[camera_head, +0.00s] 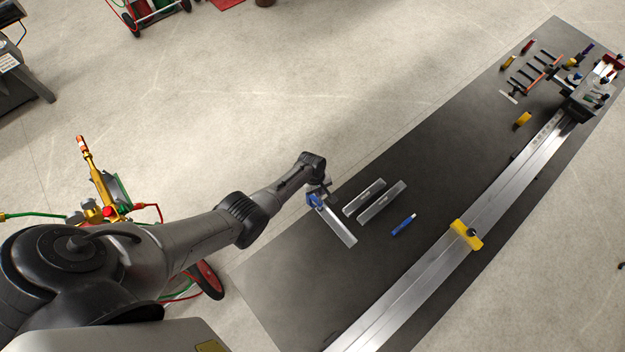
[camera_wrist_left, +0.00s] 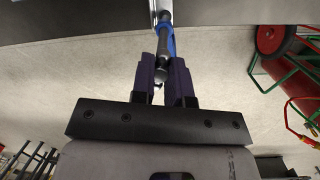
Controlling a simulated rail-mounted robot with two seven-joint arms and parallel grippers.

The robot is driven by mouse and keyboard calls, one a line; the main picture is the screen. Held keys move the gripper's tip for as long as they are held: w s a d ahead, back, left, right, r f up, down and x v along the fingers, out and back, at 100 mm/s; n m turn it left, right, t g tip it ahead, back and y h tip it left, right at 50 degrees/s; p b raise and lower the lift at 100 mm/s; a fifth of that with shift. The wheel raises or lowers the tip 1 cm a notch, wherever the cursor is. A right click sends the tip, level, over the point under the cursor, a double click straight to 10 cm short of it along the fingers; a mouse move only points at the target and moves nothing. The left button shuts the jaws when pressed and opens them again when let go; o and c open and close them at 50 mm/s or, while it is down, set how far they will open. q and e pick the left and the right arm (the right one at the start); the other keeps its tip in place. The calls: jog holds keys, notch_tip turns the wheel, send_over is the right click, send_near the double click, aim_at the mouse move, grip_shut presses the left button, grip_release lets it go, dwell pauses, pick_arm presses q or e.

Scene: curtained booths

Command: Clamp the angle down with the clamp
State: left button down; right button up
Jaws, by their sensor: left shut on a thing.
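My left gripper (camera_head: 317,184) is at the left edge of the dark table. In the left wrist view its purple fingers (camera_wrist_left: 163,68) are shut on the dark handle of a blue clamp (camera_wrist_left: 168,42). The clamp also shows in the head view (camera_head: 316,200), at the upper end of a silver metal angle (camera_head: 338,225). I cannot tell whether the clamp's jaws grip this angle. Two more silver angles, a nearer one (camera_head: 363,197) and a farther one (camera_head: 381,204), lie side by side to its right. My right gripper is in neither view.
A blue marker-like object (camera_head: 404,225) lies right of the angles. A long metal rail (camera_head: 430,272) with a yellow block (camera_head: 466,235) runs along the dark table (camera_head: 290,290). Several clamps and tools (camera_head: 530,75) lie at the far end. A gas-bottle cart (camera_head: 105,200) stands left on the floor.

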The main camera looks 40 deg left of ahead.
pick_arm(q)
jog(key=m, duration=0.9)
jog(key=m+b, duration=0.1)
jog(key=m, duration=0.2)
jog(key=shift+a+m, duration=0.1)
jog(key=shift+m, duration=0.3)
jog(key=m, duration=0.4)
jog(key=shift+m+b, duration=0.3)
jog(key=shift+b, duration=0.1)
jog(key=m, duration=0.3)
jog(key=shift+s+a+m+b, duration=0.1)
jog(key=shift+m+b, duration=0.25)
jog(key=shift+m, duration=0.05)
jog(key=shift+f, duration=0.1)
